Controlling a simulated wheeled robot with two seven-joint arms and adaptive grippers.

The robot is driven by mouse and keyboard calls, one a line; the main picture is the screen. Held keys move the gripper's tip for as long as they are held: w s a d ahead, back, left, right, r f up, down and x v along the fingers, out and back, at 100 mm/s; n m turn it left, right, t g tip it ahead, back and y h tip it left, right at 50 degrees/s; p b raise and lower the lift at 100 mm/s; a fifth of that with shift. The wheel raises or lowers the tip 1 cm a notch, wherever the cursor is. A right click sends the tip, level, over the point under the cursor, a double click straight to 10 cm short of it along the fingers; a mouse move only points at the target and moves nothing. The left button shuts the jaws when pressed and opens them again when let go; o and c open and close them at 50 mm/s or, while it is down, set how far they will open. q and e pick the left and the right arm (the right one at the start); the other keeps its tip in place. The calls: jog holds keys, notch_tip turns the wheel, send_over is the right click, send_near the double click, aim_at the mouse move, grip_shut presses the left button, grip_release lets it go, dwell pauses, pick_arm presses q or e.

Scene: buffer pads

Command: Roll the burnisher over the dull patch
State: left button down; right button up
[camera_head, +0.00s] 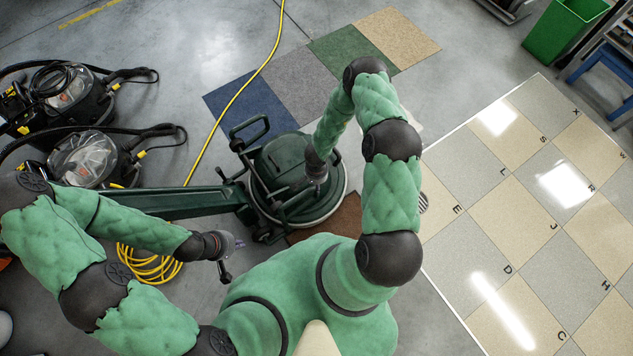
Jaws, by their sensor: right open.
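The burnisher (273,163) is a dark green round floor machine, left of the tiled floor (508,215). Its long green handle (205,203) reaches left, partly hidden behind my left arm. My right gripper (317,181) is open over the right part of the burnisher's top; I cannot tell whether it touches. My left gripper (225,274) hangs below the handle, apart from it; its jaws are too small to read. The tiles are beige and grey, with letters and bright glare on several. I cannot tell which area is the dull patch.
Carpet squares (352,52) lie behind the burnisher, crossed by a yellow cord (233,105). More yellow cord (150,266) is coiled near my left arm. Black vacuum machines (75,100) stand at the left. A green bin (562,32) stands at the back right. The tiles look clear.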

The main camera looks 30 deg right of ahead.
notch_tip(320, 180, down, 8)
jog(key=b, duration=0.3)
jog(key=shift+f, duration=0.1)
grip_shut()
